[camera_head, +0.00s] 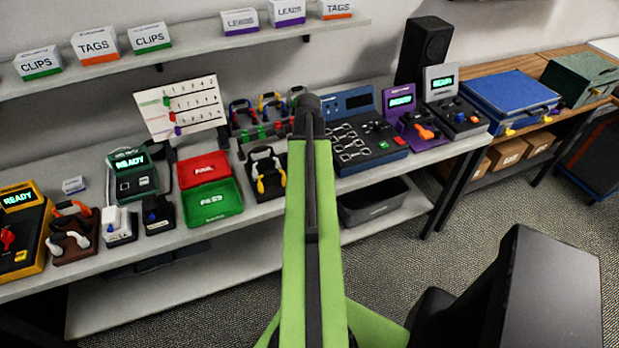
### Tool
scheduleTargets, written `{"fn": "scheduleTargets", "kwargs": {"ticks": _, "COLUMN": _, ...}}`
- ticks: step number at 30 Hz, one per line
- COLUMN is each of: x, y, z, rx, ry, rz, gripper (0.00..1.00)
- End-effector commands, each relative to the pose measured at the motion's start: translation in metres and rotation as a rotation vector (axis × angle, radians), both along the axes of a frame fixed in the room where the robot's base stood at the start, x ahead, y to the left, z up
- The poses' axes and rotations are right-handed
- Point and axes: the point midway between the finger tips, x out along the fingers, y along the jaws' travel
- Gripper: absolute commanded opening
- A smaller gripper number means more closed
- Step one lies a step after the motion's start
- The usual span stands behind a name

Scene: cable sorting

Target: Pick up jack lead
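Several coiled leads with blue, yellow and green parts hang or stand in a dark rack (240,119) on the bench, just left of my arm's far end. I cannot tell which of them is the jack lead. A black cable with yellow ends (260,182) lies on a dark stand in front of the rack. My green arm reaches forward over the bench's front edge, and its dark far end covers part of the rack's right side. My gripper's fingers do not show.
A red FAIL tray (204,168) and green PASS tray (213,203) sit left of the rack. A blue panel device (364,142) stands to the right. A shelf (195,41) with labelled boxes hangs above. A grey bin (373,207) sits below the bench.

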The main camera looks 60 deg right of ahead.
Motion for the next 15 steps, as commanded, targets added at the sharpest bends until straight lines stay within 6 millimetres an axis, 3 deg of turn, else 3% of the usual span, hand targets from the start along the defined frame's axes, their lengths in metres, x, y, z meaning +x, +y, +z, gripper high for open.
{"fn": "scheduleTargets", "kwargs": {"ticks": 6, "x": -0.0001, "y": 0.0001, "z": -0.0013, "rx": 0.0, "ry": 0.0, "rz": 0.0, "gripper": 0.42}}
{"fn": "scheduleTargets", "kwargs": {"ticks": 15, "x": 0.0, "y": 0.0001, "z": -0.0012, "rx": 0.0, "ry": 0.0, "rz": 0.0, "gripper": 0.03}}
